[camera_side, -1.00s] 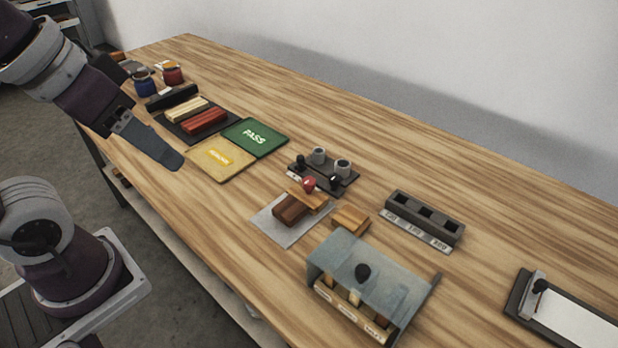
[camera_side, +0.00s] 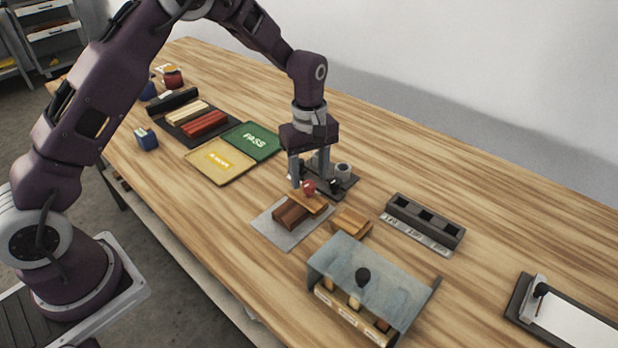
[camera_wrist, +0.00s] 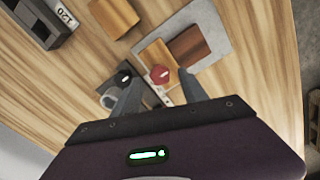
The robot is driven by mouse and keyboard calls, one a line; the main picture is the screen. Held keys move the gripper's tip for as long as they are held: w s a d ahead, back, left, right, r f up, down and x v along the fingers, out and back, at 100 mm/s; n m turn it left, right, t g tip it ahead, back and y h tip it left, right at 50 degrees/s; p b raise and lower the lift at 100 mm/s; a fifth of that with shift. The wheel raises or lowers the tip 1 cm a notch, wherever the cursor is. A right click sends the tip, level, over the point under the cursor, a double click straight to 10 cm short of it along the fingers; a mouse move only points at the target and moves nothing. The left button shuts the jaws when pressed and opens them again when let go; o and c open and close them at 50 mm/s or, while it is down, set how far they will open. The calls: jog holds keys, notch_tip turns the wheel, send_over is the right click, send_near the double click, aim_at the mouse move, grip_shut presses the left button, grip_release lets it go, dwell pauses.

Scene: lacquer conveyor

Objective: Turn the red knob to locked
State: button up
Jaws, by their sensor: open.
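The red knob (camera_side: 309,187) sits at the front edge of a dark base plate (camera_side: 345,182), beside a wooden block on a grey sheet. In the wrist view the red knob (camera_wrist: 160,74) shows its top with a pale mark, just beyond my fingertips. My gripper (camera_side: 311,182) points down over the plate with its fingers apart. In the wrist view my gripper (camera_wrist: 155,83) has one finger on each side of the knob's line, with nothing held. I cannot tell whether the fingers reach down to the knob's height. A pale label strip beside the knob is partly hidden.
Wooden blocks (camera_side: 300,212) lie close in front. A clear-covered box (camera_side: 372,272), a dark slotted rack (camera_side: 425,218) and the PASS tray (camera_side: 252,141) stand around. The table's back right is clear.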

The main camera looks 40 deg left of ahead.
jog(key=shift+f, duration=0.85)
grip_shut()
jog(key=shift+m, duration=0.3)
jog(key=m, duration=0.3)
jog(key=shift+m, duration=0.3)
jog(key=m, duration=0.4)
jog(key=shift+m, duration=0.3)
jog(key=m, duration=0.4)
jog(key=shift+m, duration=2.5)
